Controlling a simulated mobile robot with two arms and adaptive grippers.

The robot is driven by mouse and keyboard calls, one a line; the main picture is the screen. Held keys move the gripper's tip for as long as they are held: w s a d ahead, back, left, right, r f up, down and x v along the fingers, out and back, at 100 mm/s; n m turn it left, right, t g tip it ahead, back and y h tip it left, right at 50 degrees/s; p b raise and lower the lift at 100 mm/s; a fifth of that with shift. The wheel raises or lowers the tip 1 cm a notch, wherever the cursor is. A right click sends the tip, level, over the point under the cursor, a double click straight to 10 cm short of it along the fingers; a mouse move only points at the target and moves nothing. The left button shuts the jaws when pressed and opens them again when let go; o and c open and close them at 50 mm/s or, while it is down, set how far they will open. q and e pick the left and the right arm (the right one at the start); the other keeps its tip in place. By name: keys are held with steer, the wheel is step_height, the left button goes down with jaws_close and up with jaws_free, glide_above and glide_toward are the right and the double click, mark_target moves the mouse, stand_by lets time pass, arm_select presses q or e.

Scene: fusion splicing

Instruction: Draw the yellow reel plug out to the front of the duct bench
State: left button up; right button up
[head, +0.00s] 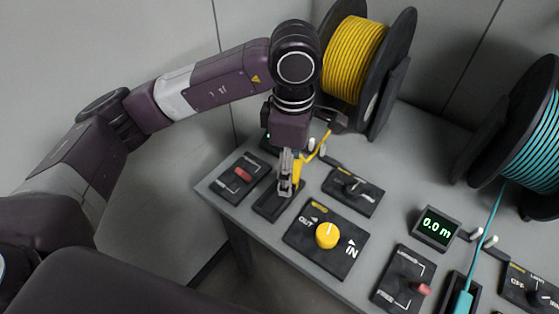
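The yellow plug (298,168) is at the front left of the grey duct bench (222,194), over a dark socket block (268,206). Its yellow cable runs back toward the yellow reel (354,58). My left gripper (286,186) points down at the plug, its grey fingers right against it and covering part of it. The view does not show whether the fingers are closed on it. The plug's lower end is hidden, so I cannot tell how it sits in the block. My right gripper is not in view.
A red-handled lever (243,175) is left of the block. A yellow IN/OUT knob (327,235) and a black switch panel (352,190) are to its right. Further right are a display reading 0.0 m (437,228), a teal plug (463,301) and a teal reel (535,150).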

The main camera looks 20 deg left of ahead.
arm_select(q)
steer(key=d+n, duration=0.2)
steer(key=s+d+n, duration=0.1)
steer(key=n, duration=0.1)
steer(key=s+d+n, duration=0.1)
steer(key=d+n, duration=0.1)
steer(key=n, duration=0.1)
steer(key=shift+d, duration=0.3)
